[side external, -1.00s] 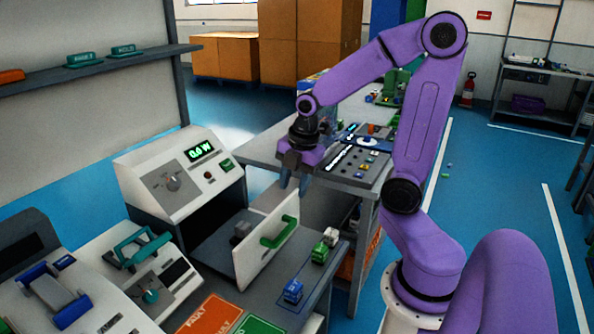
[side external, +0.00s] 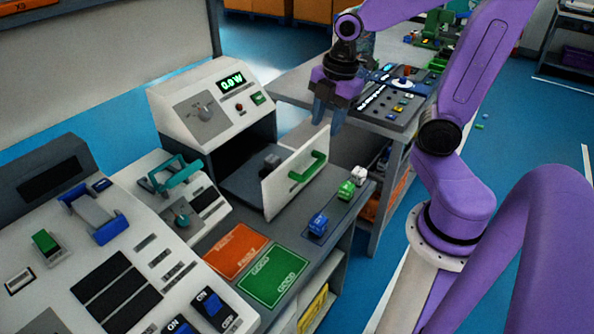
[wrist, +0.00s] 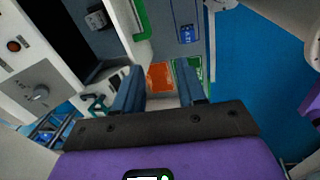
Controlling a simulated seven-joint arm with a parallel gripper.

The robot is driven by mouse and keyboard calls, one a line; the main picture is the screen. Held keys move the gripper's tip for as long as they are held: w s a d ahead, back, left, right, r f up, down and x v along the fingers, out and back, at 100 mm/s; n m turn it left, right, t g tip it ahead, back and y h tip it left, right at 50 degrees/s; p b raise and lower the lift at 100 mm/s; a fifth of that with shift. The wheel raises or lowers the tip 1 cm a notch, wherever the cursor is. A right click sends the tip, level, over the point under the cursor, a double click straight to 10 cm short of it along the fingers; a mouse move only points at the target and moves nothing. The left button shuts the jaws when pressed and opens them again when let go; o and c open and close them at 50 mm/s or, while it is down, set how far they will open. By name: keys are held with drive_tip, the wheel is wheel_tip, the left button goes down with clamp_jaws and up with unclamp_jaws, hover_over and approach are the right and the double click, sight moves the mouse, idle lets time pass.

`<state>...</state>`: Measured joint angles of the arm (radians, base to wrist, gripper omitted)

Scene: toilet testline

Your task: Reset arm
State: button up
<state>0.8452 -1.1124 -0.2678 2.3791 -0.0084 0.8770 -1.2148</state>
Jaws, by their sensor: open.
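My purple arm ends in my gripper (side external: 330,112), which is open and empty. It hangs above and behind the white drawer front (side external: 290,178) of the tester, clear of it. In the wrist view the two blue-grey fingers of my gripper (wrist: 158,88) stand apart with nothing between them. The drawer is pulled out, with a green handle (side external: 308,166) on its front. A grey block (side external: 270,162) sits inside the drawer; it also shows in the wrist view (wrist: 96,19).
The tester (side external: 215,105) reads 0.0 W. Blue (side external: 317,225), green (side external: 346,189) and white (side external: 357,175) blocks stand on a strip right of the drawer. An orange FAULT mat (side external: 236,250) and a green GOOD mat (side external: 273,275) lie in front. A button panel (side external: 392,95) is behind.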

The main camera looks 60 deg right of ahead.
drive_tip(key=s+a+f+m, duration=0.1)
drive_tip(key=s+a+m, duration=0.1)
drive_tip(key=s+a, duration=0.2)
drive_tip(key=s+a+f+m+g, duration=0.1)
drive_tip(key=s+a, duration=0.4)
drive_tip(key=s, duration=0.5)
drive_tip(key=shift+a+f+m+g, duration=0.25)
drive_tip(key=shift+a+m+g, duration=0.05)
drive_tip(key=shift+m, duration=0.4)
